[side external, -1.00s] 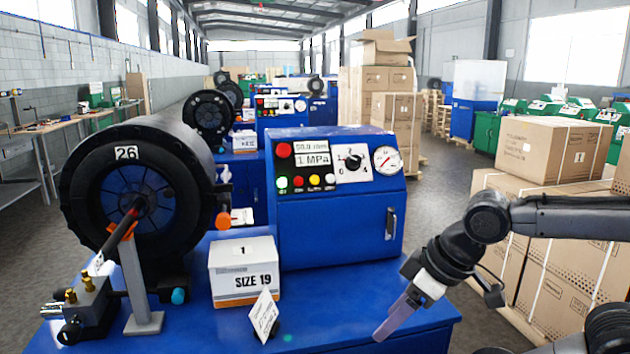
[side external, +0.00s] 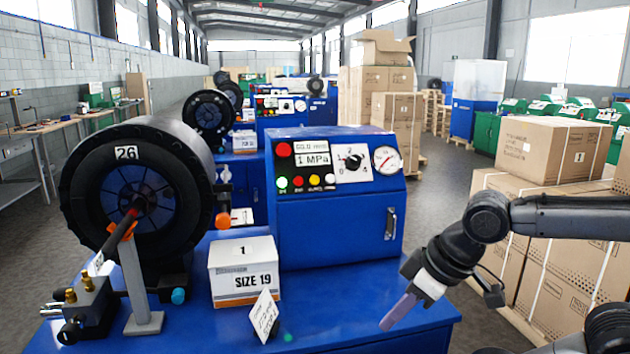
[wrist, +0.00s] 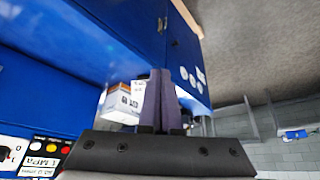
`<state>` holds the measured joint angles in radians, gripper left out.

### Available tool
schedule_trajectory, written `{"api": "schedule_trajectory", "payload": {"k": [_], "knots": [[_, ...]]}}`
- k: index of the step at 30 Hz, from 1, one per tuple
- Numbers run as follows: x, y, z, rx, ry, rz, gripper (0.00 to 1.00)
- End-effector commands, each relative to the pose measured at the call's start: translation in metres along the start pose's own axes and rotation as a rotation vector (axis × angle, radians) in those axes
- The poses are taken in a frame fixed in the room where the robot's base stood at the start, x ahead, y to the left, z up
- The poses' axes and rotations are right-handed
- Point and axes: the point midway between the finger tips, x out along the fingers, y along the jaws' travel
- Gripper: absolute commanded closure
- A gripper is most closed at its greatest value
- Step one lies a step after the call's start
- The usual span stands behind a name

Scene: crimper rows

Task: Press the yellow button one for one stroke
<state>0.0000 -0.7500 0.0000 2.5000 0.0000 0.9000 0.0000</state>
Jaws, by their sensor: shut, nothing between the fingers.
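The yellow button (side external: 314,180) sits on the control panel of the blue machine (side external: 335,222), in a row between a red button (side external: 298,182) and a white one (side external: 330,179). A lit green button (side external: 282,183) is at the row's left end. In the wrist view the yellow button (wrist: 52,146) is at the lower left. My gripper (side external: 386,325) is shut and empty, low at the front right of the blue bench, below and right of the panel and apart from the button. Its closed fingers (wrist: 158,85) point up in the wrist view.
A SIZE 19 box (side external: 243,272) and a small tilted card (side external: 264,316) stand on the blue bench, left of my gripper. The black crimper head (side external: 85,190) is at the left. A dial (side external: 352,161) and gauge (side external: 387,160) are on the panel. Cartons (side external: 548,150) stand at the right.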

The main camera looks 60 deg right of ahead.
Motion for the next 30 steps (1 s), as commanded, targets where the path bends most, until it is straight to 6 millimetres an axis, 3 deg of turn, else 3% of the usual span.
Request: {"api": "schedule_trajectory", "payload": {"k": [25,30], "knots": [[0.0,-0.001,0.0,-0.023,0.001,-0.003,1.0],[-0.01,-0.026,-0.017,-0.015,0.044,-0.117,1.0]]}}
